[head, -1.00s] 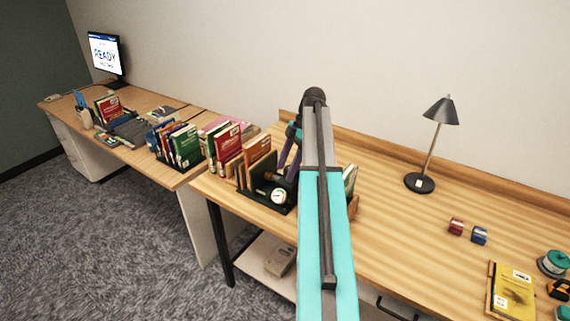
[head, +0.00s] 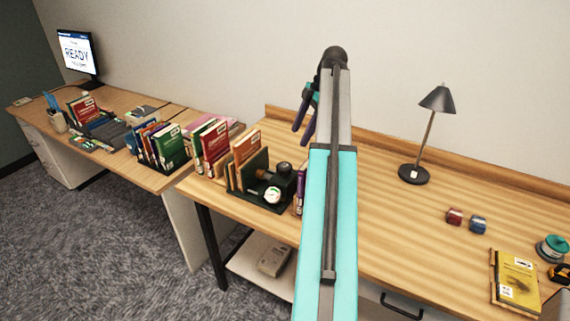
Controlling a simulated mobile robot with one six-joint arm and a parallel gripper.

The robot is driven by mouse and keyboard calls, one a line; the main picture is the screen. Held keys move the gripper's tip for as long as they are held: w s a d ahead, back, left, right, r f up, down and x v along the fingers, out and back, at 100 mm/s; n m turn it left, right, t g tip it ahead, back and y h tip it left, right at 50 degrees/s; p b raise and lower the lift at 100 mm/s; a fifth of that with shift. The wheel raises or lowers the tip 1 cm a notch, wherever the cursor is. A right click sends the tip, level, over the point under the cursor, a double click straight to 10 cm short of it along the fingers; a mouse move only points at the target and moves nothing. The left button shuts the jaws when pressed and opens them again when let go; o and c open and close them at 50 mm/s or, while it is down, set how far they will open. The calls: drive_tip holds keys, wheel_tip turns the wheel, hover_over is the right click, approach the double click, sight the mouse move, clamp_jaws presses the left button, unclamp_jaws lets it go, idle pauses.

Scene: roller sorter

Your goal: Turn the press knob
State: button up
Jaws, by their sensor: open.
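The dark press (head: 266,201) stands on the wooden workbench, left of my arm, with a white-faced gauge (head: 272,195) on its front. A black round part on top of it looks like the press knob (head: 284,168); its turned angle is too small to read. My gripper (head: 302,136) is open, its purple fingers pointing down, above and a little right of the knob in the picture. It appears clear of the press and holds nothing visible. My arm hides part of the bench to the right of the press.
Upright books (head: 245,148) stand against the press on its left, and a purple book (head: 300,190) is close on its right, partly behind my arm. The bench middle is clear.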

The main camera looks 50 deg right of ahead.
sight(286, 165)
drive_tip(key=shift+p+x, duration=2)
drive_tip(key=shift+x, duration=4.75)
drive_tip(key=shift+f, duration=0.1)
drive_tip(key=c, duration=1.1)
drive_tip(key=shift+o, duration=0.2)
drive_tip(key=shift+m, duration=0.3)
drive_tip(key=shift+s+b, duration=0.1)
drive_tip(key=shift+b, duration=0.25)
